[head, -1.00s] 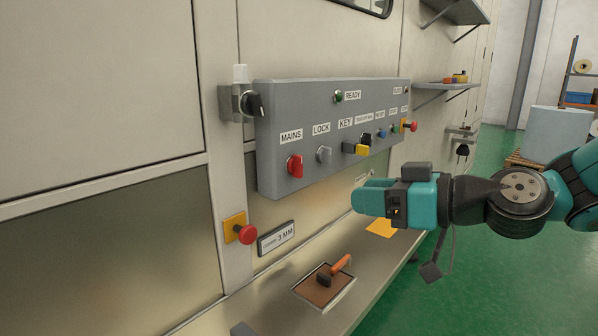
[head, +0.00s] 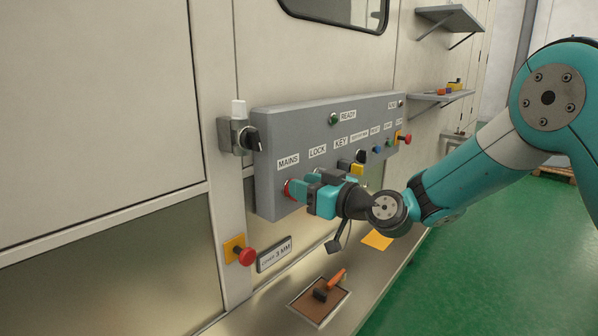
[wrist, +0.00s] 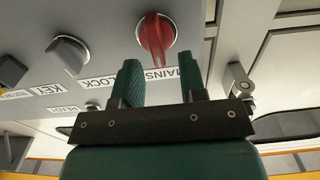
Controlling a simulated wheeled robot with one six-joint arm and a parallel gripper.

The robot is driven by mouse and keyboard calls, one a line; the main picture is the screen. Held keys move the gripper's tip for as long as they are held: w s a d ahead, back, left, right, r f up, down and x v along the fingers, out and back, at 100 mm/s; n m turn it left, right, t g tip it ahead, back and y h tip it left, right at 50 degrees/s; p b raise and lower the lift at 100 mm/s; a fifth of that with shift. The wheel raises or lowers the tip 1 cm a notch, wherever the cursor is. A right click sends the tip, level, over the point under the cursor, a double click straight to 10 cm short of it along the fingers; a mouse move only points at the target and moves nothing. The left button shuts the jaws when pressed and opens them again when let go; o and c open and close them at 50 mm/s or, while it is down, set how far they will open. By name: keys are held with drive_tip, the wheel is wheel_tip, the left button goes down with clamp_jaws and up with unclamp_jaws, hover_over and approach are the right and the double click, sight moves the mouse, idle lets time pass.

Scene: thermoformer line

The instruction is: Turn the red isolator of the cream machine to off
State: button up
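The red isolator (wrist: 154,40) is a round red knob with a raised grip bar, on the grey panel under the label MAINS. Its bar runs roughly up and down in the wrist view. In the head view only the isolator's left edge (head: 286,189) shows; my gripper hides the rest. My gripper (head: 297,188) is at the panel front, right by the isolator. In the wrist view my gripper (wrist: 159,68) is open and empty, its two teal fingers apart, with the bar just beyond and roughly between the tips. I cannot tell whether they touch it.
The grey panel (head: 290,128) also carries a grey LOCK knob (wrist: 68,54) beside the isolator. A black-handled latch (head: 246,137) sits at its left end. A red button on yellow (head: 244,255) is below left. An orange-handled tool (head: 329,285) lies on the ledge below.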

drive_tip(key=shift+x, duration=1.1)
clamp_jaws()
